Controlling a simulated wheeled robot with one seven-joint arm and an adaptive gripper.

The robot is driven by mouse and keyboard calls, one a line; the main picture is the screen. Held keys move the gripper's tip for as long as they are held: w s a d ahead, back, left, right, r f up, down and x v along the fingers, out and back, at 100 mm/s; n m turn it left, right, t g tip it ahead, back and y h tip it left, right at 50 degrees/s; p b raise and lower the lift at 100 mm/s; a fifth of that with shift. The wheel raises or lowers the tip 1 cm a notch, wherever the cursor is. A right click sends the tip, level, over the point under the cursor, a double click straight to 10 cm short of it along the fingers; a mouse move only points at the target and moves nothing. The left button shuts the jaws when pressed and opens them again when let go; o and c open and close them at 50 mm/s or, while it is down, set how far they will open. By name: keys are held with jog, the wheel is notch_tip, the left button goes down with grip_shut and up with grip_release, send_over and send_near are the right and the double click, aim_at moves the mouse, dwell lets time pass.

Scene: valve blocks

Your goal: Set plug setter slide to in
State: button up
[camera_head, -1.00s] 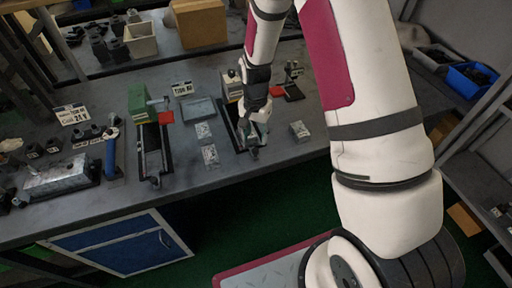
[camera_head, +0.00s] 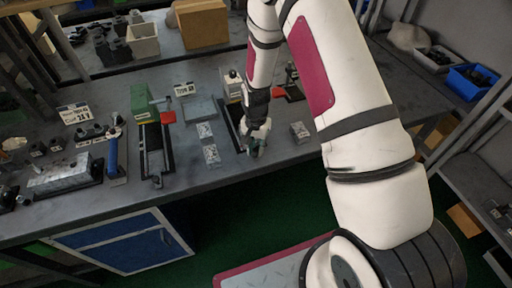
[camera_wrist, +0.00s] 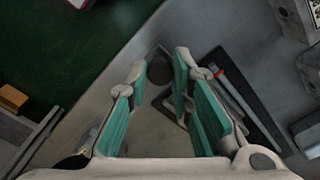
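My gripper (camera_head: 256,146) is low over the front of the bench, at the near end of a black-based rail fixture (camera_head: 229,110). In the wrist view its two teal-padded fingers (camera_wrist: 160,64) are apart, with no held object visible between them. The same fixture's dark base and thin rod (camera_wrist: 238,97) lie just right of the fingers. A dark round part (camera_wrist: 161,88) shows between the fingertips; I cannot tell if it is touched. My arm and gripper partly cover the fixture, so the slide's position is unclear. No readable label names the plug setter.
A similar rail fixture with a green block (camera_head: 143,99) stands to the left. Metal blocks (camera_head: 211,154) lie between the fixtures, and another block (camera_head: 300,131) sits right of my gripper. The bench's front edge is close to the gripper.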

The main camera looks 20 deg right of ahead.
grip_shut()
jog(key=shift+w, duration=0.1)
jog(key=w+b, duration=0.4)
jog(key=w, duration=0.2)
jog(key=w+b, duration=0.5)
jog(key=w, duration=0.2)
jog(key=shift+f, duration=0.2)
jog(key=shift+w+r+b, duration=0.1)
jog(key=shift+w+b, duration=0.3)
jog(key=shift+w, duration=0.15)
jog(key=shift+w+r, duration=0.1)
jog(key=o, duration=0.9)
grip_release()
jog(key=shift+w, duration=0.15)
jog(key=shift+c, duration=0.2)
jog(key=shift+r, duration=0.1)
